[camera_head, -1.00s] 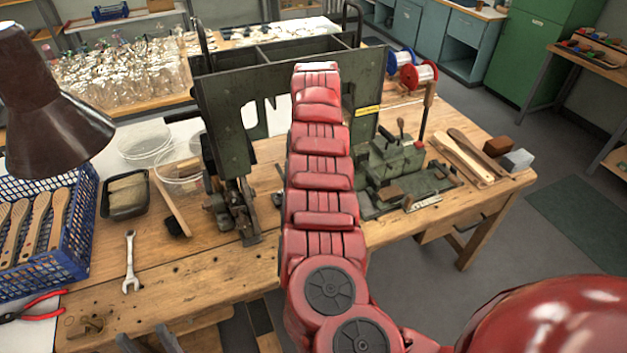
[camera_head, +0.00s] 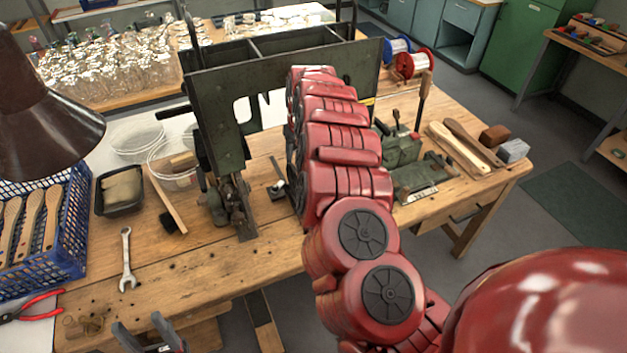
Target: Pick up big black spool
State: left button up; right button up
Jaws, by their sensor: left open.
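I cannot make out a big black spool with certainty. A dark rounded part (camera_head: 201,150) shows at the left edge of the green machine (camera_head: 230,90), and I cannot tell whether it is a spool. Two smaller spools stand behind the machine on the right: a blue-rimmed spool (camera_head: 398,46) and a red-rimmed spool (camera_head: 412,65), both with pale windings. My left gripper (camera_head: 149,338) is open and empty at the bottom left, in front of the bench's near edge. My red right arm crosses the middle and covers part of the machine; its gripper is not visible.
A blue crate (camera_head: 72,240) of wooden brush handles, a black tray (camera_head: 120,191), clear round dishes (camera_head: 137,138), a wrench (camera_head: 127,260) and red pliers (camera_head: 30,305) occupy the bench's left. A brown lamp (camera_head: 45,115) overhangs it. The front middle is mostly clear.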

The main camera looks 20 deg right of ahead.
aim_at(295, 170)
jog(key=x, duration=0.3)
jog(key=shift+f, duration=0.15)
jog(key=shift+w+f+p, duration=0.1)
jog(key=shift+f+p, duration=0.6)
jog(key=shift+p, duration=0.05)
jog(key=shift+w+f, duration=0.15)
jog(key=shift+f, duration=0.25)
jog(key=shift+x, duration=1)
jog(key=shift+f, duration=0.3)
jog(key=shift+w+a+f, duration=0.1)
jog(key=shift+a+f, duration=0.05)
grip_shut()
